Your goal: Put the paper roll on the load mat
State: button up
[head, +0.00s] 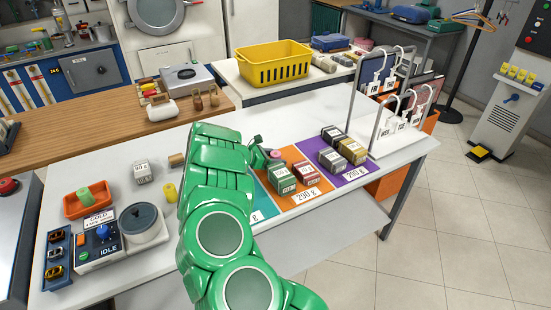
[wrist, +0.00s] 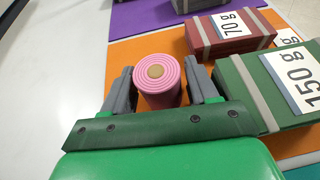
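A pink roll with a tan core (wrist: 158,74), which looks like the paper roll, is seen end-on between my gripper's fingers (wrist: 160,85). The pink roll (head: 275,156) also shows small beside my gripper in the head view. It is over the orange mat (head: 291,155), beside the green box (head: 282,181); whether it rests there or is lifted is unclear. The mats are teal (head: 264,206), orange and purple (head: 346,176); orange and purple carry 290 g labels. Which is the load mat is not marked.
Several boxes (head: 331,158) stand on the purple mat. A pot (head: 142,222) and controls are left. A hanger rack (head: 385,125) is right.

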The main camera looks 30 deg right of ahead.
jog(key=shift+r, duration=0.15)
jog(key=v, duration=1.2)
jog(key=shift+w+a, duration=0.1)
jog(key=shift+w, duration=0.05)
